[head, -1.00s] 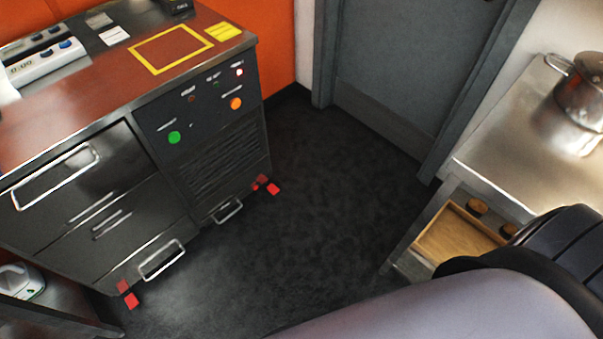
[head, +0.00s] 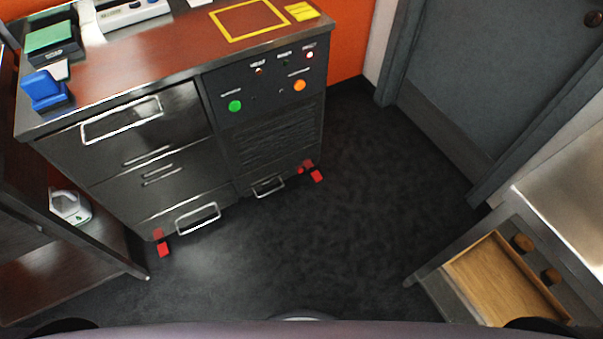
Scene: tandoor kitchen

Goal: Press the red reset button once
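A dark control panel (head: 265,82) is on the front of the cabinet, at its upper right. A small glowing red light (head: 310,55) sits at the panel's top right corner; I cannot tell whether it is a button or a lamp. A larger round green button (head: 235,106) is at the panel's lower left, and a round orange button (head: 299,86) is at its right. The labels are too small to read. No button plainly shows as the red reset button. Neither of my grippers is in view.
The cabinet (head: 150,170) has drawers with protruding handles and red feet. The dark floor (head: 300,250) before it is clear. A shelf rack (head: 60,270) stands at left, a steel table (head: 570,210) with a wooden tray (head: 495,280) at right, a grey door (head: 490,75) behind.

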